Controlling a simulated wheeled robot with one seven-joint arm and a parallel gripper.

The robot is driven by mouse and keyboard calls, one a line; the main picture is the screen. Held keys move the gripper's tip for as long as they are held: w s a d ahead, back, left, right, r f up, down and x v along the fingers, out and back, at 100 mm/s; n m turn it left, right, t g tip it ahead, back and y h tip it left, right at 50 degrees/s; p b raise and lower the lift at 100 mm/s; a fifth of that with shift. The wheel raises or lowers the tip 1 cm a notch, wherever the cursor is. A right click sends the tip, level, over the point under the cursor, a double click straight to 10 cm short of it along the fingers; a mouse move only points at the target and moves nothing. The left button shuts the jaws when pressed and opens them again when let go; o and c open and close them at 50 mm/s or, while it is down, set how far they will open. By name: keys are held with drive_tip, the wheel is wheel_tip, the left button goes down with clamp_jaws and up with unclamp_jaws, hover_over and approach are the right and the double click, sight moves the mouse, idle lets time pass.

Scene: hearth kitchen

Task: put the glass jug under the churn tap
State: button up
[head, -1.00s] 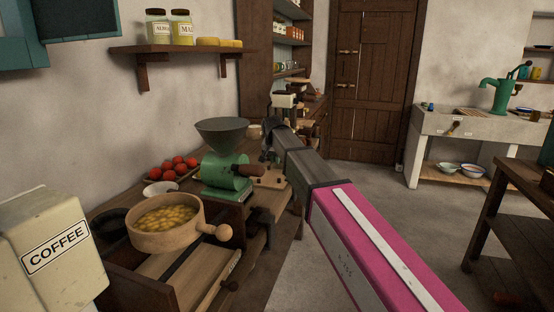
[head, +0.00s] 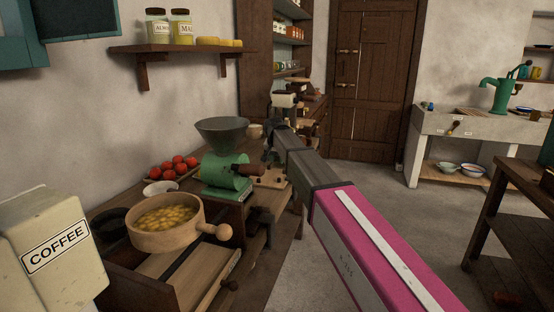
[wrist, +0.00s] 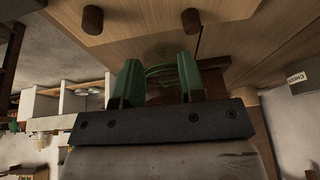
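My gripper (wrist: 158,85) shows in the wrist view with its two green fingers apart. A thin, greenish, curved see-through edge lies between the fingers. It may be part of the glass jug, but I cannot tell whether the fingers grip it. In the head view my arm reaches forward past the worktop, and its far end is small and dark, so the fingers cannot be made out. I cannot pick out the churn or its tap in either view.
A green grinder (head: 225,170), a wooden pan of yellow food (head: 165,222) and tomatoes (head: 175,167) stand on the left worktop. A stone sink (head: 470,124) with a green pump (head: 498,95) stands at the right. A wooden panel with two dark knobs (wrist: 92,20) faces my wrist. The middle floor is clear.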

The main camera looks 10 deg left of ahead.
drive_tip(key=v, duration=1.2)
drive_tip(key=shift+r, duration=0.2)
